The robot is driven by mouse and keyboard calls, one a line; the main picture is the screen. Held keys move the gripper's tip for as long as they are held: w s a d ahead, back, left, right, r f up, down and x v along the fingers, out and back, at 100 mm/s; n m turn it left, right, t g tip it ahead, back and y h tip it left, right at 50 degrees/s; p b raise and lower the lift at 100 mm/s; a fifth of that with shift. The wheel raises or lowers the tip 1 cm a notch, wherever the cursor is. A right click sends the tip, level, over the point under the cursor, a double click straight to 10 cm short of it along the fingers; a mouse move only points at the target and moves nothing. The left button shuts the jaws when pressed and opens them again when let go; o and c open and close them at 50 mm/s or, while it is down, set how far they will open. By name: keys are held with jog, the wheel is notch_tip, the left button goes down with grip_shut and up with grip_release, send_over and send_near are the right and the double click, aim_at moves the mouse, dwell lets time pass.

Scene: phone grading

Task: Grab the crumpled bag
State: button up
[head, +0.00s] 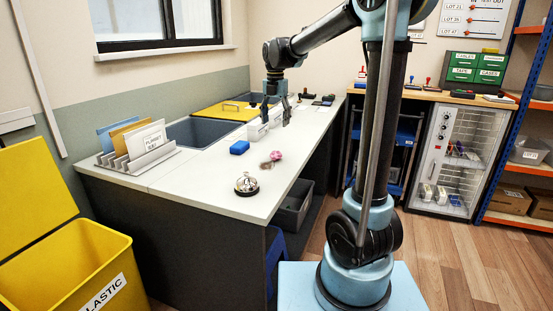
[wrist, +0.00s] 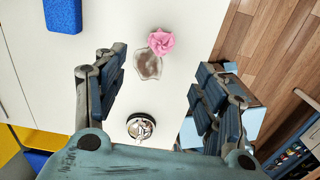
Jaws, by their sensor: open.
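A small crumpled bag (head: 266,165) lies on the white counter, with a pink ruffled piece (head: 276,156) at one end. In the wrist view its brownish, see-through body (wrist: 148,65) lies flat and the pink piece (wrist: 161,41) touches its upper end. I cannot tell whether the two are joined. My gripper (head: 276,113) is open and empty, held above the counter. In the wrist view the bag shows between and beyond the spread fingers (wrist: 158,78), apart from both.
A blue block (head: 239,147) and a silver bell (head: 246,184) stand near the bag. A grey file rack (head: 140,163) is at the left, with a yellow plastic bin (head: 75,262) in front. The counter's right edge is close to the bag.

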send_over(276, 151)
jog(key=f, duration=0.8)
jog(key=shift+w+a+f, duration=0.1)
jog(key=shift+w+f, duration=0.05)
jog(key=shift+w, duration=0.25)
jog(key=shift+s+f, duration=0.2)
jog(key=shift+f, duration=2.9)
jog(key=shift+c, duration=0.5)
jog(key=c, duration=0.6)
